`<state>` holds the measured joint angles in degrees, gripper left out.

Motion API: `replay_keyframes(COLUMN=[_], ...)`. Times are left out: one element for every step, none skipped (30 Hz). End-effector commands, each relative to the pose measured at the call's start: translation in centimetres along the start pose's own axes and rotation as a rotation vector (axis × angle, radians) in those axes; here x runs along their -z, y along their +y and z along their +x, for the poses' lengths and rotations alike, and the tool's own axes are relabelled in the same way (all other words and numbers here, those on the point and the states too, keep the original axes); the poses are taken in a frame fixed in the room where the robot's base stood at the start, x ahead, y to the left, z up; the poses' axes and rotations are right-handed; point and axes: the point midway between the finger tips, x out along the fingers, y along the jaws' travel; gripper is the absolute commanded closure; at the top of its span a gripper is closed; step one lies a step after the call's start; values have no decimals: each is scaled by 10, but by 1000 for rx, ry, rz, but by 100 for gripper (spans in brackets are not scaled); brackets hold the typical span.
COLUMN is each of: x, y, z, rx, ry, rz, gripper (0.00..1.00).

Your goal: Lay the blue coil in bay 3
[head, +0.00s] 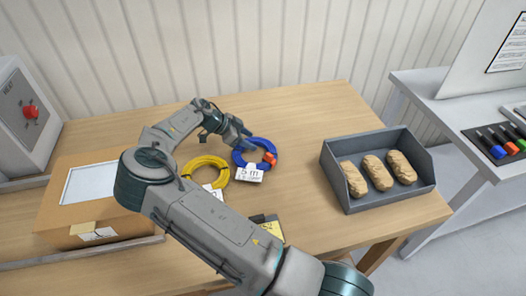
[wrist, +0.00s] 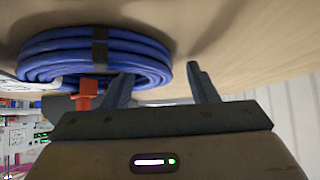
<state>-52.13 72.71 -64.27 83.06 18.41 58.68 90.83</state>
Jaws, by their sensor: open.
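The blue coil (head: 264,142) lies flat on the wooden table with a white tag reading about "5 m" and an orange clip. It also shows close up in the wrist view (wrist: 60,46), with a dark strap around its strands. My gripper (head: 236,137) is at the coil's upper left edge in the head view. In the wrist view my gripper (wrist: 160,88) is open: one finger overlaps the coil, the other is clear of it. I cannot tell whether the finger touches the coil. No bay marked 3 can be made out.
A yellow coil (head: 188,172) lies left of the blue one, partly behind my arm. A yellow card (head: 269,231) on a dark piece is at the front. A grey bin (head: 351,204) with wrapped bundles stands right, a cardboard box (head: 60,213) left. The table behind is clear.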

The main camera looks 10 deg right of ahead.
Motion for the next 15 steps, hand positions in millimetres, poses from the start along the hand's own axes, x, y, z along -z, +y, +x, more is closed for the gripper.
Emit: replay_keyframes(x=[0, 0, -1, -1, 0, 0, 0, 0, 0, 0, 0, 1, 1, 1, 1], y=[0, 0, 0, 0, 0, 0, 0, 0, 0, 0, 0, 0, 0, 0, 0], z=[0, 0, 0, 0, 0, 0, 0, 0, 0, 0, 0, 0, 0, 0, 0], rx=[0, 0, 0, 0, 0, 0, 0, 0, -1, -1, -1, -1, -1, -1, -1], ry=[0, 0, 0, 0, 0, 0, 0, 0, 0, 0, 0, 1, 1, 1, 1], rz=[0, 0, -1, -1, -1, 0, 0, 0, 0, 0, 0, 0, 0, 0, 1], gripper=[47, 47, 47, 47, 56, 67, 75, 84, 95, 100, 100, 100, 100, 100, 100])
